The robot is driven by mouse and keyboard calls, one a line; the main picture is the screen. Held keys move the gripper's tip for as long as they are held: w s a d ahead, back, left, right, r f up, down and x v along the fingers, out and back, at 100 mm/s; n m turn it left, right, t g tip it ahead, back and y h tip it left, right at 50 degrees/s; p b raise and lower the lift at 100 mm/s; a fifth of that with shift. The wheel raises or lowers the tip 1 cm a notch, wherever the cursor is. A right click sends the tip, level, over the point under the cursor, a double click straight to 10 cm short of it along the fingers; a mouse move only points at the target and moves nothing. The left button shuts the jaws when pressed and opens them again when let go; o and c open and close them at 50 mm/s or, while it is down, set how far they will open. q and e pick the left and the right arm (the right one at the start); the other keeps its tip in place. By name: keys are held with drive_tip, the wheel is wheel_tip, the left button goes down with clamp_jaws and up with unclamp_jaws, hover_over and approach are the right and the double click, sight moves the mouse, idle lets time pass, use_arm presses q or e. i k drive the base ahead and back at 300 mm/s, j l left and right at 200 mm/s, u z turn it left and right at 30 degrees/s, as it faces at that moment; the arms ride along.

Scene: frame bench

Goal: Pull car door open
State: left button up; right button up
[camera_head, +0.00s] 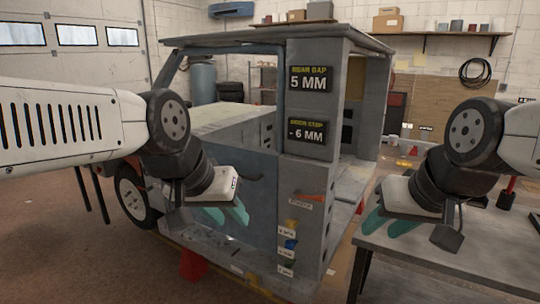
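The car door (262,190) is a blue-grey panel with an open window frame, on the side of a grey vehicle frame (345,190). It appears to sit in its opening, close to the grey rear pillar (300,170). My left gripper (226,214) is in front of the door's lower part, its two teal fingers apart with nothing seen between them. Whether it touches the door, I cannot tell. A dark recess shows on the door just above it; no handle is clearly visible. My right gripper (389,222) is open and empty beside the frame, over the grey table.
Pillar displays read rear gap 5 MM (310,79) and door step -6 MM (307,131). Coloured tags (290,244) hang below. A grey table (460,255) stands at the right, a red cone-like support (193,264) under the frame. Floor at the lower left is clear.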

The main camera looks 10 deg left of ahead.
sight(256, 166)
drive_tip(key=i+j, duration=0.35)
drive_tip(key=i, duration=0.2)
drive_tip(key=i+j+z, duration=0.1)
drive_tip(key=i+j, duration=0.25)
drive_tip(key=i, duration=0.2)
